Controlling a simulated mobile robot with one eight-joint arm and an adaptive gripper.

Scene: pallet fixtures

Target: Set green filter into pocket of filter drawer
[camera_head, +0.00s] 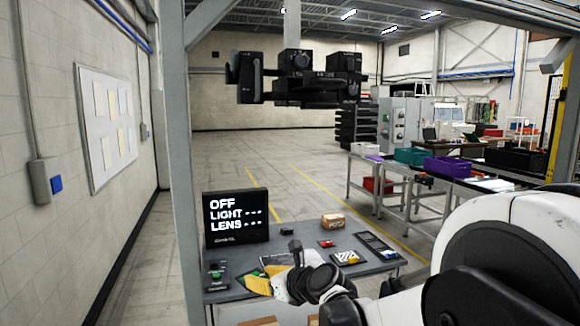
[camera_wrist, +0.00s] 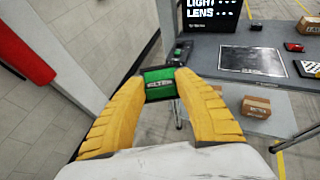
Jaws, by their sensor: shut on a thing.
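In the head view the yellow fingers of my gripper (camera_head: 265,282) show at the table's front, and my arm hides part of that area. I cannot tell which fixture is the filter drawer, and no pocket shows clearly.
A black screen (camera_head: 236,218) reading OFF, LIGHT, LENS stands on the table's back left. A cardboard box (camera_head: 333,221), a small red item (camera_head: 326,244), a striped pad (camera_head: 347,258) and a dark tray (camera_head: 377,245) lie to the right. A black camera assembly (camera_head: 297,80) hangs above.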

